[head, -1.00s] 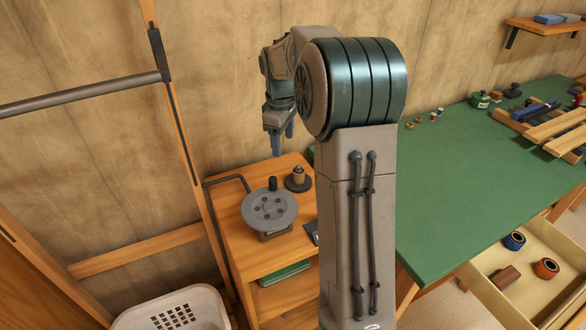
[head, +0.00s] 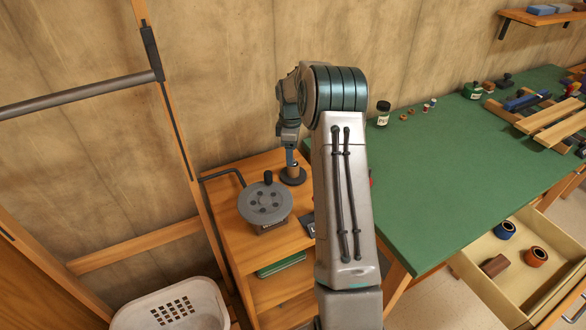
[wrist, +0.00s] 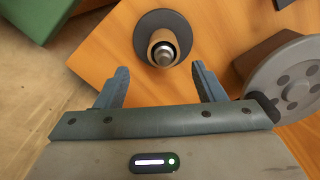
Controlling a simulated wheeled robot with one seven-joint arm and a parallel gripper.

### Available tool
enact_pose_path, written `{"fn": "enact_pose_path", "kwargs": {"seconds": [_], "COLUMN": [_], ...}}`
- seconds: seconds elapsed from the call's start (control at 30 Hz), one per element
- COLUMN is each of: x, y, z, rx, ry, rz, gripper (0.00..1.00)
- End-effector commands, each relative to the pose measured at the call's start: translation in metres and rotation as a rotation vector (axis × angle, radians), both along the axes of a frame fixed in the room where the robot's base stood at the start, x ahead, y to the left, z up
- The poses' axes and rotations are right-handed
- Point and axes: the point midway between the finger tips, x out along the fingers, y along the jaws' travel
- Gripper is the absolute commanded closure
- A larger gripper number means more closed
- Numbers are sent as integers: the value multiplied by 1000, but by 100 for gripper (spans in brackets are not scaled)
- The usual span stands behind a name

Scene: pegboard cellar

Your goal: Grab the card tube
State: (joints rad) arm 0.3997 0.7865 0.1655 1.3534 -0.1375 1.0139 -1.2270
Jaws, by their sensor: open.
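The card tube (wrist: 160,36) is a short tan tube standing upright around a metal-tipped peg on a dark round base (wrist: 143,34). It stands on the small wooden shelf unit. My gripper (wrist: 162,82) is open, its two blue-grey fingers apart, with the tube just beyond the fingertips and roughly centred between them in the wrist view. Nothing is between the fingers. In the head view my gripper (head: 291,155) is right above the tube (head: 293,172) and partly hides its top.
A grey disc-topped crank device (head: 265,203) stands beside the tube on the shelf unit (head: 225,217); it is close to one finger's side in the wrist view. The green workbench (head: 420,180) is at right, with an open drawer (head: 500,265). A white basket (head: 165,310) is at lower left.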

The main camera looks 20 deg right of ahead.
Motion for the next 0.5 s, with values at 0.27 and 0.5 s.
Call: {"fn": "enact_pose_path", "kwargs": {"seconds": [0.27, 0.5], "x": [-7, -8], "y": [-3, -4], "z": [-26, -54], "rx": [1, -1], "ry": [4, -1], "rz": [-1, 0], "gripper": [37, 37]}}
